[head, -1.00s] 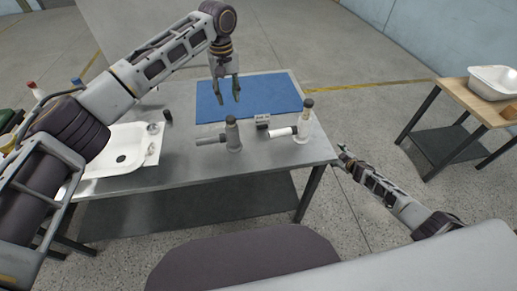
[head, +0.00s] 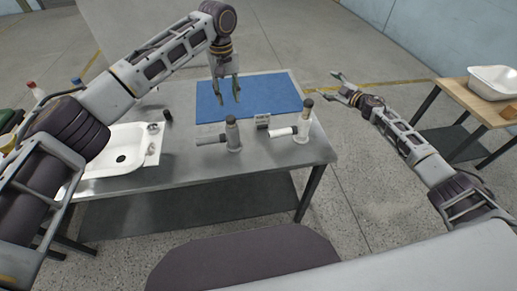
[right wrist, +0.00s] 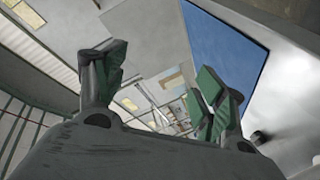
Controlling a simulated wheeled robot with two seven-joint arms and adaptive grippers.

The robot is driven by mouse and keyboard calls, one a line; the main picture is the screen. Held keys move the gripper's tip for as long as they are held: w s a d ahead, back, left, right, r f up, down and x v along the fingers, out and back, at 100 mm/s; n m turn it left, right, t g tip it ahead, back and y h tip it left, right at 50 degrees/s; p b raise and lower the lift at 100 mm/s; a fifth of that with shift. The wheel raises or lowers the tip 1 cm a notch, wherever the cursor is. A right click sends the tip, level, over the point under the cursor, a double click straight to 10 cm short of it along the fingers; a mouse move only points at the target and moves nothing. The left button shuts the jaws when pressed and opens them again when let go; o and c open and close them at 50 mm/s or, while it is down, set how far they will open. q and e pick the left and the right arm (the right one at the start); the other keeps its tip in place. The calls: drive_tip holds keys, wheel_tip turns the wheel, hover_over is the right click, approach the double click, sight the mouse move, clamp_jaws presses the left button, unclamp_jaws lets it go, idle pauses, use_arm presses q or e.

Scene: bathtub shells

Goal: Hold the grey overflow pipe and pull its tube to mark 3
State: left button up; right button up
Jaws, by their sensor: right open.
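The grey overflow pipe (head: 233,138) stands upright on the metal table, with a dark cap on top and a grey tube (head: 209,137) sticking out to the left. Any marks on the tube are too small to read. My left gripper (head: 229,98) is open and empty, pointing down above the blue mat, behind the grey pipe and higher than it. My right gripper (head: 337,82) is open and empty, off the table's right side, away from the pipe. Its parted fingers also show in the right wrist view (right wrist: 160,68).
A white pipe (head: 303,125) with a brown cap stands right of the grey one, its white tube pointing left. A small grey block (head: 262,121) lies between them. A white basin (head: 122,158) is at left; the blue mat (head: 270,92) is clear. A wooden side table (head: 480,97) stands right.

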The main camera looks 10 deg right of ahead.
drive_tip(key=a+r+n+y, duration=0.3)
drive_tip(key=a+r, duration=0.1)
drive_tip(key=r, duration=0.8)
drive_tip(key=a+r+n+y, duration=0.2)
drive_tip(key=a+r+n, duration=0.15)
drive_tip(key=r, duration=0.75)
drive_tip(key=s+a+r+n+g+y, duration=0.1)
drive_tip(key=s+a+r+n+y, duration=0.15)
drive_tip(key=a, duration=0.25)
drive_tip(key=s+a+r+n+y, duration=0.1)
drive_tip(key=s+a+r, duration=0.15)
drive_tip(key=a, duration=0.25)
drive_tip(key=s+a+f+m+y, duration=0.1)
drive_tip(key=s+a+f+m, duration=0.4)
drive_tip(key=a+f, duration=0.5)
drive_tip(key=m+h, duration=0.5)
drive_tip(key=m, duration=0.7)
approach(237, 132)
drive_tip(key=s, duration=0.1)
drive_tip(key=shift+s+d+f, duration=0.15)
drive_tip(key=shift+d, duration=0.2)
drive_tip(key=shift+a, duration=0.1)
drive_tip(key=shift+r+x, duration=0.1)
drive_tip(key=shift+x, duration=3.3)
drive_tip(key=shift+r+x, duration=0.15)
drive_tip(key=shift+x, duration=3.3)
